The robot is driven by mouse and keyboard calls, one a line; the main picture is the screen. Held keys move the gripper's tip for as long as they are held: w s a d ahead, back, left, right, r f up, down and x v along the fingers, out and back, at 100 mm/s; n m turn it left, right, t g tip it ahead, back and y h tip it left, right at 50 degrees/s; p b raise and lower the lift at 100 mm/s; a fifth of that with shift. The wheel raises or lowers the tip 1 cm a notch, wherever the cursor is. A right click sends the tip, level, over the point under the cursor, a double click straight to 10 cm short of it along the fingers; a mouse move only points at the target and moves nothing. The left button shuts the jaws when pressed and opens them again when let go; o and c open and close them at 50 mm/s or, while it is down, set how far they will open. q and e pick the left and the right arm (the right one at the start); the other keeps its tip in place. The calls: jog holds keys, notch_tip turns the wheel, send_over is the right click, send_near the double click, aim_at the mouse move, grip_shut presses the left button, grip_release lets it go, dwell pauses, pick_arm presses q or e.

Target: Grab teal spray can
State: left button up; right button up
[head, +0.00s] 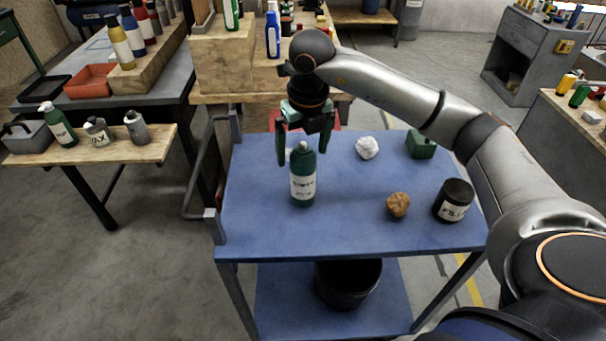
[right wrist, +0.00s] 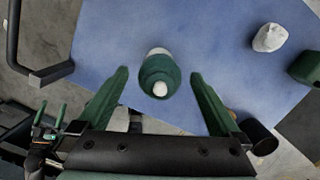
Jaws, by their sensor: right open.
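The teal spray can (head: 303,180) stands upright on the blue top of a cart, toward its left side. It has a white label with dark lettering. My right gripper (head: 302,160) is above and around the can's upper part in the head view, with its green fingers apart. In the right wrist view the can (right wrist: 158,75) is seen from above, its white nozzle toward me. It lies between and a little beyond the open fingertips of the gripper (right wrist: 160,75), with gaps on both sides.
The blue cart top (head: 260,225) also carries a crumpled white ball (head: 367,147), a green block (head: 421,144), a brown lump (head: 398,205) and a dark labelled can (head: 454,201). A black bucket (head: 345,285) sits on the lower shelf. A wooden bench (head: 220,60) stands behind.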

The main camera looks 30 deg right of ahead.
jog(key=shift+w+f, duration=0.2)
jog(key=shift+f, duration=1)
grip_shut()
jog(key=shift+r, duration=0.1)
